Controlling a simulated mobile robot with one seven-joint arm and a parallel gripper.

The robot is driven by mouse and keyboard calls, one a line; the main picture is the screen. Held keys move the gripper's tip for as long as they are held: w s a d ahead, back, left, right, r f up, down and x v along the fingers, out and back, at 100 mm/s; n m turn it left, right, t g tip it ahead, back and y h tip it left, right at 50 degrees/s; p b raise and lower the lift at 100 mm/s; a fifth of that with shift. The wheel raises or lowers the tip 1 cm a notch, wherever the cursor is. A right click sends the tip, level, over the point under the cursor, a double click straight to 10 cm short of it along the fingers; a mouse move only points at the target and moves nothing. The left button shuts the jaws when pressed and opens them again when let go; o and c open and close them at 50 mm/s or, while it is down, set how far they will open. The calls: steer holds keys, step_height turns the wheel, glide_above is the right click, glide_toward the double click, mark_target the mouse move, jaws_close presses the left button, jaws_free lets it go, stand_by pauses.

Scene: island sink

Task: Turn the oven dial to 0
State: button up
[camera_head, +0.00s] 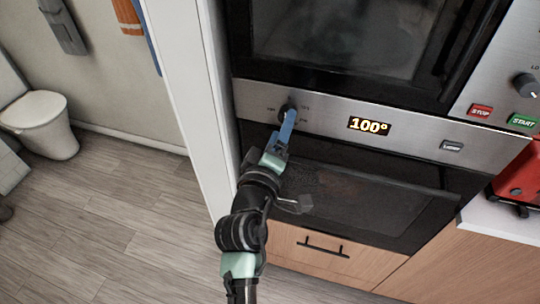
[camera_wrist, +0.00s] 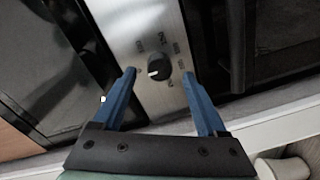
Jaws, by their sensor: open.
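The oven dial (camera_wrist: 158,70) is a round black knob with a white mark on a silver panel, with small printed markings around it. In the wrist view it lies between and just beyond the two blue fingertips of my gripper (camera_wrist: 158,76), which are spread apart. In the head view my gripper (camera_head: 289,112) reaches up to the panel and covers much of the dial (camera_head: 284,113). I cannot tell whether a finger touches it. The oven display (camera_head: 368,126) reads 100° in yellow digits.
A light button (camera_head: 452,146) sits right of the display. Above right are a red STOP button (camera_head: 480,111), a green START button (camera_head: 522,121) and another black knob (camera_head: 526,86). The dark oven door (camera_head: 370,200) lies below the panel. A white cabinet side (camera_head: 185,90) stands close left.

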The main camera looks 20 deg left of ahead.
steer(key=s+b, duration=0.1)
steer(key=s, duration=0.9)
steer(key=shift+s+d+r+b, duration=0.15)
steer(key=shift+s+r+b, duration=0.05)
steer(key=shift+s+b, duration=0.2)
